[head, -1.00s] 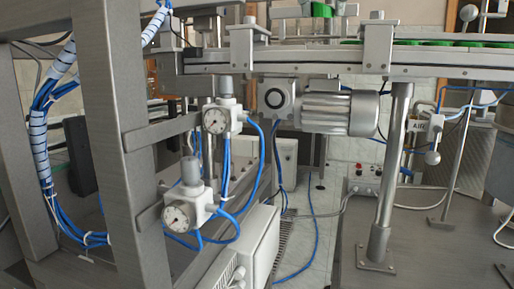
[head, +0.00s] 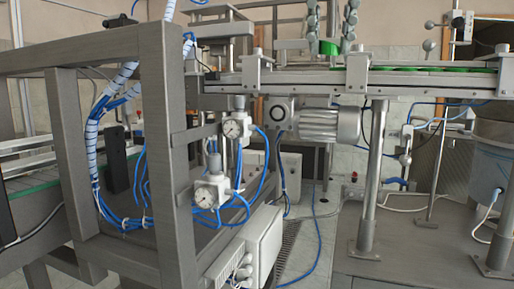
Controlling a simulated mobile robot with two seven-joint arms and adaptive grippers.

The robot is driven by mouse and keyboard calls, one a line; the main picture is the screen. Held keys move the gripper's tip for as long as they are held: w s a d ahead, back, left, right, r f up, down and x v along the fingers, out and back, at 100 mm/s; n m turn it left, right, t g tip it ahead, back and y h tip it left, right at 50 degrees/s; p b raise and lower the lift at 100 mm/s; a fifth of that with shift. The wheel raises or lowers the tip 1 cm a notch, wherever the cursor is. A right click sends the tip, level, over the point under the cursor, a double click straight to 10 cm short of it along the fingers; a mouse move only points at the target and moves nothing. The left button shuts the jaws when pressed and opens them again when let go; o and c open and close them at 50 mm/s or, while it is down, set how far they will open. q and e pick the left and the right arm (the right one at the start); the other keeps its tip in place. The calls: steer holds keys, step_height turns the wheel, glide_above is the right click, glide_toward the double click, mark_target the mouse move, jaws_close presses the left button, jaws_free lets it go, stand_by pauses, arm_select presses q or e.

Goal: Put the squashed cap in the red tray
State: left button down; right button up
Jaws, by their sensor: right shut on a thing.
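My right gripper (head: 330,43) hangs in from the top edge of the head view, its two grey fingers pointing down above the conveyor. It is shut on a green cap (head: 328,48), which shows between the fingertips. The cap is too small in the picture to tell whether it is squashed. Other green caps (head: 430,69) sit in a row on the conveyor to the right. The red tray is not in view. My left gripper is not in view.
The grey conveyor (head: 290,84) with clamps runs across the upper right, with a motor (head: 318,125) below. A large steel frame (head: 160,150) with blue hoses and pressure gauges (head: 232,128) fills the left. A white box (head: 255,245) stands low in the middle.

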steer(key=w+d+f+n+g+y, duration=0.1)
steer(key=w+f+n+y, duration=0.1)
steer(key=f+n, duration=0.4)
steer(key=w+d+f+n+y, duration=0.1)
steer(key=w+d+f+n, duration=0.15)
steer(key=f, duration=0.65)
steer(key=s+d+f+n+g, duration=0.1)
steer(key=s+f+n+g, duration=0.1)
steer(key=f+n, duration=0.7)
steer(key=s+d+f+n+g+y, duration=0.1)
steer(key=f+n+g, duration=0.3)
steer(key=f+n, duration=0.6)
step_height(320, 180, down, 6)
steer(key=shift+s+f+g, duration=0.1)
steer(key=shift+s+g, duration=0.2)
steer(key=shift+s, duration=0.25)
steer(key=s+f+n+h, duration=0.1)
steer(key=s+f+n, duration=0.1)
steer(key=f+n, duration=0.1)
steer(key=s+d+f+n+g+h, duration=0.1)
steer(key=s+f+n, duration=0.2)
steer(key=f, duration=0.1)
steer(key=s+f+n+h, duration=0.1)
steer(key=s+f+n, duration=0.1)
steer(key=f+n, duration=0.1)
steer(key=shift+s+d+f+n+g, duration=0.2)
steer(key=shift+s+f+n+g, duration=0.15)
steer(key=shift+f, duration=0.25)
steer(key=shift+d, duration=0.1)
